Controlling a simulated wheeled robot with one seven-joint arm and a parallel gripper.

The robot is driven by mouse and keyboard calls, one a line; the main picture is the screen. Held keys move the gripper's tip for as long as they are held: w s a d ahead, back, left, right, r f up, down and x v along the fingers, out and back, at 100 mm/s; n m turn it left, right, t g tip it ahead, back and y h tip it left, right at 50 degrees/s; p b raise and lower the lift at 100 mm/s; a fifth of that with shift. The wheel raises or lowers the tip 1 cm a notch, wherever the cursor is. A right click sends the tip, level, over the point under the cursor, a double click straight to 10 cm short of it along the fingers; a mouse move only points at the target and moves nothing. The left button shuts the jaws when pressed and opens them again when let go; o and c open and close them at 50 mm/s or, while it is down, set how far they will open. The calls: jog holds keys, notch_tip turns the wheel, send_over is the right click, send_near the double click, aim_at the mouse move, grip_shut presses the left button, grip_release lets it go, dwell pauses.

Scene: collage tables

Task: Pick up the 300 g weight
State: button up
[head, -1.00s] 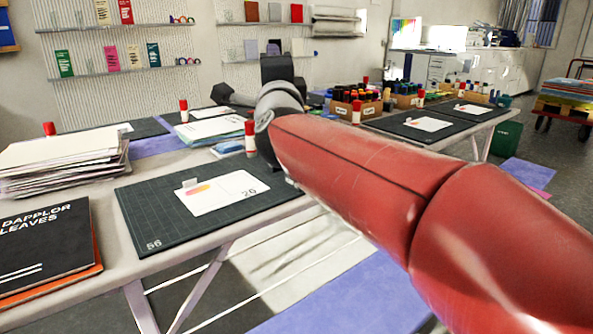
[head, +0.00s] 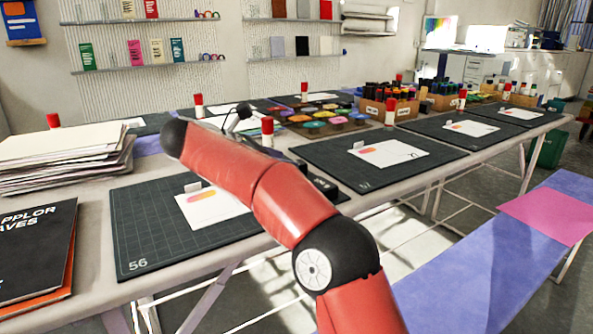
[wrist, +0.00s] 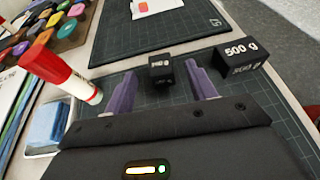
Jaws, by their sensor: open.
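In the wrist view a small black cube (wrist: 160,72) with a white label stands on a dark cutting mat; its label is too small to read surely. My gripper (wrist: 162,80) is open, its two purple fingers apart, with the cube showing between and just beyond their tips. A larger black block marked 500 g (wrist: 242,58) stands to the right of the right finger, apart from it. In the head view a dark block (head: 322,185) shows right of my arm. My arm hides the small cube and my gripper there.
A red-capped white glue stick (wrist: 62,77) and a blue stack (wrist: 45,122) in a pale tray stand left of the fingers. A paper stack (head: 60,160) and a mat marked 56 (head: 150,235) lie on the near table.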

jog(key=x, duration=0.5)
jog(key=shift+f, duration=0.2)
jog(key=shift+a, duration=0.1)
jog(key=c, duration=1.1)
grip_shut()
jog(key=shift+r, duration=0.15)
